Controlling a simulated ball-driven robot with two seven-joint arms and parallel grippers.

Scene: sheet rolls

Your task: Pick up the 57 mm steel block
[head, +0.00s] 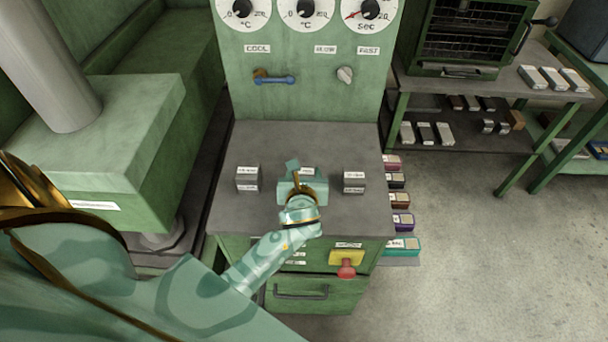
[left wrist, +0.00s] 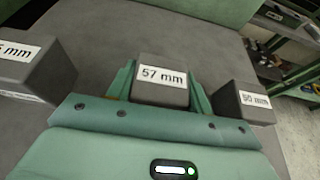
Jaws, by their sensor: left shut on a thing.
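The 57 mm steel block (left wrist: 160,92) is a dark grey block with a white label on top, in the middle of the left wrist view. In the head view only its label end (head: 307,171) shows; my gripper hides the rest. My left gripper (head: 303,178) is over the middle of the grey bench top (head: 270,140). In the left wrist view its green fingers (left wrist: 161,80) stand on both sides of the block, shut on it. I cannot tell whether the block is clear of the bench top. My right gripper is not in view.
A similar grey block (head: 247,179) stands to the left and another, labelled 90 mm (left wrist: 243,103), to the right, both close to my gripper. A green panel with dials (head: 305,75) rises behind. A red button (head: 346,268) is on the bench front. Coloured boxes (head: 402,221) line the right side.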

